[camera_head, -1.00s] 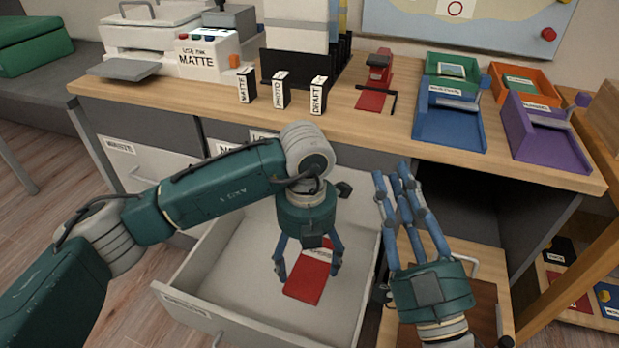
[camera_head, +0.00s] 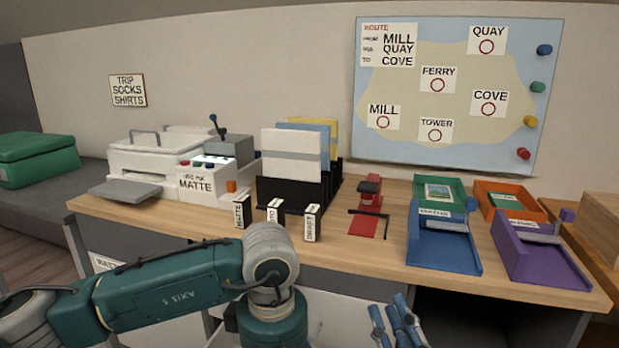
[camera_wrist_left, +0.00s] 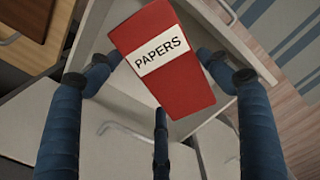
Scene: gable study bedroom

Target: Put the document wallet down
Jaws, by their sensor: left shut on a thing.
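The document wallet (camera_wrist_left: 180,85) is red with a white "PAPERS" label and shows in the left wrist view. My left gripper (camera_wrist_left: 160,72) is shut on it, with fingers on both sides and one in front of its lower edge. Behind the wallet is the pale open drawer (camera_wrist_left: 120,95); the gap between them cannot be judged. In the head view my left arm hangs in front of the desk, and its fingers and the wallet are below the picture. My right gripper (camera_head: 394,325) shows only blue fingers at the bottom edge, apart and empty.
The desk top (camera_head: 340,252) holds a printer (camera_head: 150,160), small labelled boxes (camera_head: 312,223), a black file rack (camera_head: 290,190), a red stapler-like tool (camera_head: 368,205) and coloured trays, including a blue one (camera_head: 440,250) and a purple one (camera_head: 540,262). Bare wood lies along its front.

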